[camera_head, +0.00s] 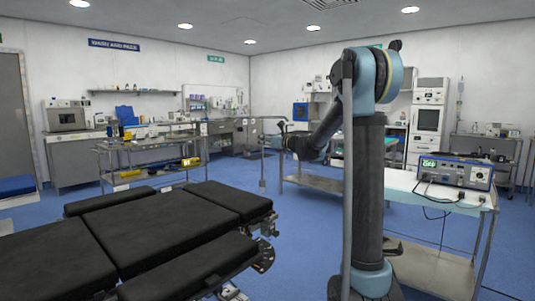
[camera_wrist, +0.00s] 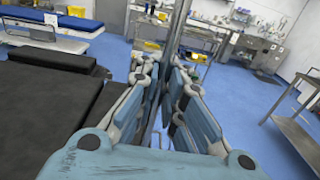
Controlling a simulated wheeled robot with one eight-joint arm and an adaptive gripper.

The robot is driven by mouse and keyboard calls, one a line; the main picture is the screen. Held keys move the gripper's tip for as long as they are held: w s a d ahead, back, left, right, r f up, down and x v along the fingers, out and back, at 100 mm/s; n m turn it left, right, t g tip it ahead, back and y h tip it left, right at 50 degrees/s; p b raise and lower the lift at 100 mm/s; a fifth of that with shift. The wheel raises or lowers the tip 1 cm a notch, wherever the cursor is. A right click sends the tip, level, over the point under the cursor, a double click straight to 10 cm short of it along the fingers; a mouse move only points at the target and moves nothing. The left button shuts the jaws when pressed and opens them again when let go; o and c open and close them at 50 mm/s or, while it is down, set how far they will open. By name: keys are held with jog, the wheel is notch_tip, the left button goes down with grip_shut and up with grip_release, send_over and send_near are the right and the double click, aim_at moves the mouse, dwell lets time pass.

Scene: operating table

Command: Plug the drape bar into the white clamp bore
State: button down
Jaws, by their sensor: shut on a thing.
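My gripper (camera_head: 285,137) is out beyond the right side of the black operating table (camera_head: 165,232), above its surface. In the wrist view its blue and grey fingers (camera_wrist: 163,74) are closed on the grey drape bar (camera_wrist: 174,45), which runs up out of the picture between the fingertips. In the head view a thin grey bar (camera_head: 262,155) hangs upright just left of the gripper, with a short level part at its top. Metal fittings (camera_head: 268,226) show on the table's right edge. I cannot make out the white clamp bore in either view.
A steel cart (camera_head: 452,200) with a blue and grey device (camera_head: 456,171) stands at the right. Another cart (camera_head: 130,172) with yellow items stands behind the operating table.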

jog(key=s+d+f+n+g+y, duration=0.1)
jog(key=s+n+g+y, duration=0.1)
jog(key=s, duration=0.4)
jog(key=s+d+f+n+g+y, duration=0.2)
jog(key=s+n+g, duration=0.2)
jog(key=g, duration=0.3)
jog(key=shift+s+d+n+g, duration=0.15)
jog(key=shift+s+n+g, duration=0.15)
jog(key=shift+s, duration=0.6)
jog(key=shift+f+g, duration=0.1)
jog(key=shift+g, duration=0.2)
jog(key=shift+f, duration=3.4)
jog(key=c, duration=1.6)
grip_release()
jog(key=d, duration=1.2)
jog(key=shift+s, duration=0.45)
